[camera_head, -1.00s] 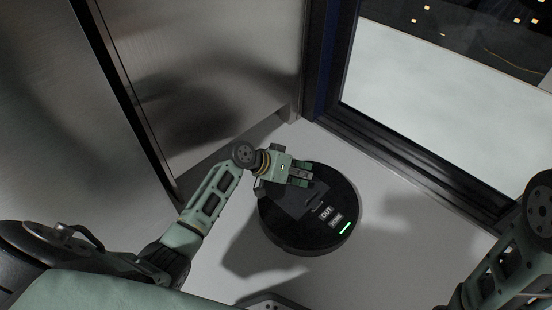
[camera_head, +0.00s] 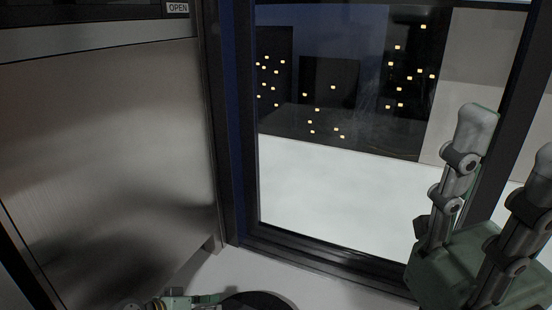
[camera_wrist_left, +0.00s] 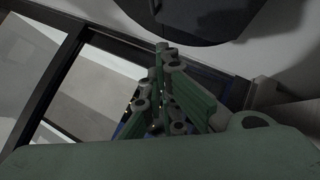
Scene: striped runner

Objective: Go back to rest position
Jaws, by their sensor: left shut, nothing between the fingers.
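My left gripper (camera_head: 205,299) shows at the bottom edge of the head view, beside the round black device (camera_head: 256,301), which is mostly cut off by the frame. In the left wrist view the left gripper's green and grey fingers (camera_wrist_left: 165,58) are together, shut and empty. The black device (camera_wrist_left: 195,18) lies beyond them at the top, apart from the fingers in that picture. My right gripper (camera_head: 511,140) is raised at the right of the head view, its two grey fingers pointing up and spread apart with nothing between them.
A brushed metal cabinet (camera_head: 110,150) stands at left, with an "OPEN" label (camera_head: 177,8) at its top. A dark-framed window (camera_head: 330,185) fills the middle and right, with small lights beyond. Pale floor (camera_head: 220,268) shows in front.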

